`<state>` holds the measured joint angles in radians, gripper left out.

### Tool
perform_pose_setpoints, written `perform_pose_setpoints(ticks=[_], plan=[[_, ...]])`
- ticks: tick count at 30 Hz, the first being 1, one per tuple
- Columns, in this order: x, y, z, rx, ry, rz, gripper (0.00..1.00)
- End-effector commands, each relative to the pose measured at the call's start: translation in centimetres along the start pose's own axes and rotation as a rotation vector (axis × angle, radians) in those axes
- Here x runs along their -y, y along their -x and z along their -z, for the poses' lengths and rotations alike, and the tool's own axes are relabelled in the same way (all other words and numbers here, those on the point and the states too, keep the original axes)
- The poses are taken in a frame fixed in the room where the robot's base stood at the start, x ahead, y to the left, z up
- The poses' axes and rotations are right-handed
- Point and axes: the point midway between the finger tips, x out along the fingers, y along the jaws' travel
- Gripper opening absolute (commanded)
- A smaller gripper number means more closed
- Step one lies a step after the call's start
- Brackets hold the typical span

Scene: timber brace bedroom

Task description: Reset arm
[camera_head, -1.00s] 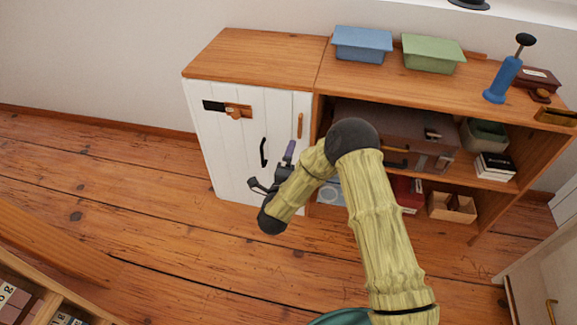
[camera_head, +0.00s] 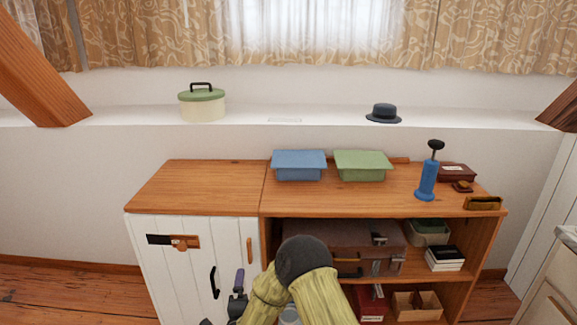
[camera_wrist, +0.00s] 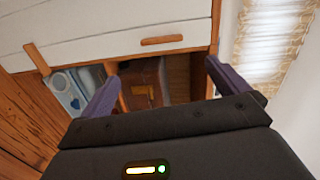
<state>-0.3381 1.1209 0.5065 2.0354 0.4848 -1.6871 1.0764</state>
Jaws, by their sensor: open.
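My gripper (camera_wrist: 160,88) is open and empty in the wrist view, its two purple fingers spread apart. Beyond the fingers are the white cabinet door (camera_wrist: 110,38) with a wooden handle and the open shelves. In the head view my gripper (camera_head: 238,292) is low in the picture, in front of the white door (camera_head: 185,275) near its black handle. My bent arm covers part of the lower shelf.
The wooden cabinet top (camera_head: 200,187) holds a blue bin (camera_head: 299,165), a green bin (camera_head: 361,165) and a blue pump (camera_head: 427,178). A brown suitcase (camera_head: 330,245) lies on the shelf. A lidded pot (camera_head: 202,103) and a hat (camera_head: 383,113) sit on the ledge.

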Motion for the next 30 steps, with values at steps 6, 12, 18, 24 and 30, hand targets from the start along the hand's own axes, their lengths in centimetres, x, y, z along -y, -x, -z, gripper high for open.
perform_pose_setpoints(ticks=[6,12,18,24,30], plan=[[2.8,-1.4,2.7,0.153,0.247,-0.125,1.00],[4.3,-0.5,6.5,0.291,0.506,-0.262,1.00],[5.2,2.5,11.7,0.426,0.755,-0.416,1.00],[5.7,7.7,17.5,0.568,0.969,-0.590,1.00],[6.1,14.3,22.9,0.722,1.122,-0.763,1.00]])
